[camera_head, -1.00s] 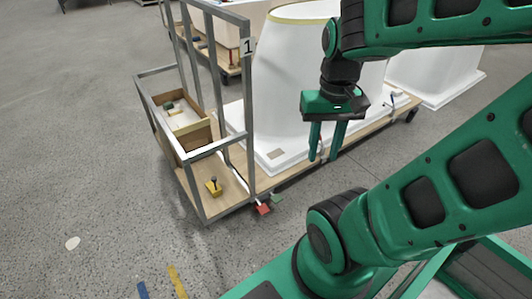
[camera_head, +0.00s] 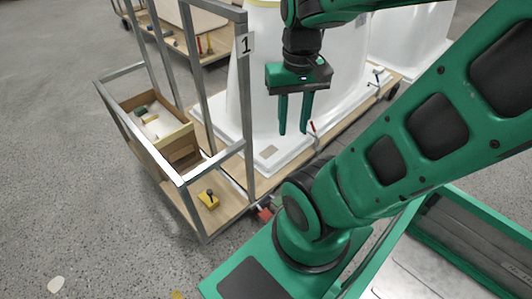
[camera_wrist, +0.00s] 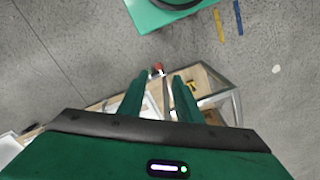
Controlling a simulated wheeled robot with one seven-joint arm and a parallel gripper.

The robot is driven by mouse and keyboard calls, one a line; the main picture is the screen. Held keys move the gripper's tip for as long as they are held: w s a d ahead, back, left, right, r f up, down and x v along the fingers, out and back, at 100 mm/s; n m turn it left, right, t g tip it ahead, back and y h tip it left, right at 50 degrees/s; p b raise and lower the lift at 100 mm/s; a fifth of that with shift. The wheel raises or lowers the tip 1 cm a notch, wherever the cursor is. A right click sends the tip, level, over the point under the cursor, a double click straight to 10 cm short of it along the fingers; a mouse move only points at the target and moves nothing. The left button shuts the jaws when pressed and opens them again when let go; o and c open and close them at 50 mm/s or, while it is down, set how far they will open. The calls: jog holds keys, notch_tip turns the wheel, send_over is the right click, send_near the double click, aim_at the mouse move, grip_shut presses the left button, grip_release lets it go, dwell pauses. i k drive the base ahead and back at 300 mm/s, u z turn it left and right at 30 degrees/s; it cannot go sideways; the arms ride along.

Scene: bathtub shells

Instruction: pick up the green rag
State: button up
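A small dark green item (camera_head: 142,111) lies in the wooden crate (camera_head: 177,136) on the cart, beside white material (camera_head: 152,127). It may be the green rag, but it is too small to tell. My gripper (camera_head: 293,132) is open and empty, pointing down in front of the white tub shell, to the right of the crate and apart from it. In the wrist view my gripper (camera_wrist: 161,80) also shows two parted green fingers with nothing held between them. The rag cannot be made out in that view.
The cart's grey metal frame (camera_head: 246,100), marked 1, stands between my gripper and the crate. A white tub shell (camera_head: 345,85) stands on the cart. A yellow item (camera_head: 208,199) lies on the cart's deck, and a red block (camera_head: 265,214) is at its edge.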

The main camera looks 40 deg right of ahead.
aim_at(141, 111)
jog(key=u, duration=1.1)
jog(key=i, duration=5.15)
